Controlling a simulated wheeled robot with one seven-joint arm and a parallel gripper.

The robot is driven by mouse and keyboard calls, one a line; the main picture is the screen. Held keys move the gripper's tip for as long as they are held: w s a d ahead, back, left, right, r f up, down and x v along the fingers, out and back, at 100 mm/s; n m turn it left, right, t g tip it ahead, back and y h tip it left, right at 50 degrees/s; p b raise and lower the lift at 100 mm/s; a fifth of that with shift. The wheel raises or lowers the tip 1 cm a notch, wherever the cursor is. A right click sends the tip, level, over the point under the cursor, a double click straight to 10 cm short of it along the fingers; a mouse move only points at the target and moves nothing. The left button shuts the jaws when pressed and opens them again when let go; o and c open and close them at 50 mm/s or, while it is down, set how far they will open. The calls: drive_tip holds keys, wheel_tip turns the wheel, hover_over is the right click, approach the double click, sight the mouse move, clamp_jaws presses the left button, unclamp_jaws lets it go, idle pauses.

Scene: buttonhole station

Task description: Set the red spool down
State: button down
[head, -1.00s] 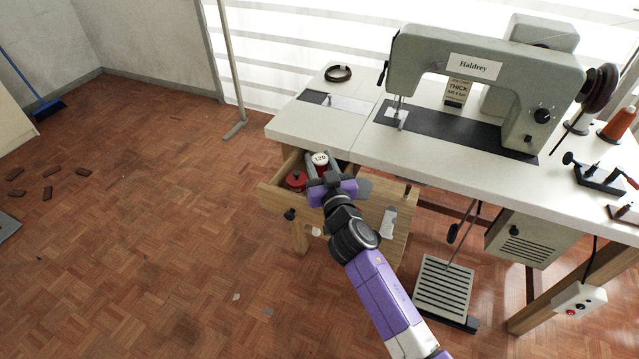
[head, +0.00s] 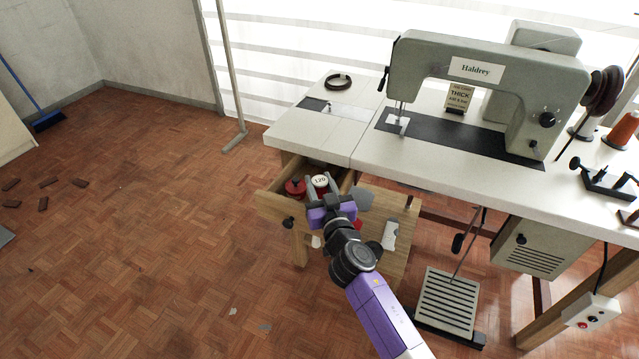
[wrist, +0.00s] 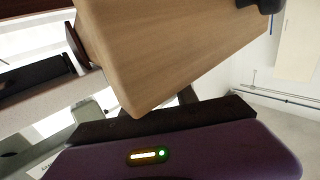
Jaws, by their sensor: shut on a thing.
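A red spool with a white top marked 120 (head: 320,182) is between the fingers of my gripper (head: 318,188), which is shut on it. Both are at the open wooden drawer (head: 272,207) under the table's left end. Whether the spool touches the drawer floor is hidden by the gripper and drawer front. A second red spool (head: 295,187), with a red top, stands in the drawer just left of the held one. In the wrist view the wooden drawer front (wrist: 180,50) fills the middle, close beyond my purple gripper body; the fingertips and held spool are hidden.
The white table (head: 310,122) overhangs the drawer's back and carries a grey sewing machine (head: 425,65).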

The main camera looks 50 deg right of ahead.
drive_tip(key=shift+f+b, duration=0.4)
drive_tip(key=shift+f, duration=0.05)
drive_tip(key=c, duration=0.9)
unclamp_jaws()
drive_tip(key=shift+c, duration=0.2)
drive_tip(key=shift+r, duration=0.1)
drive_tip(key=shift+r+p, duration=0.6)
drive_tip(key=shift+p, duration=0.2)
drive_tip(key=b+v, duration=0.2)
drive_tip(key=v, duration=1)
drive_tip(key=shift+b, duration=0.35)
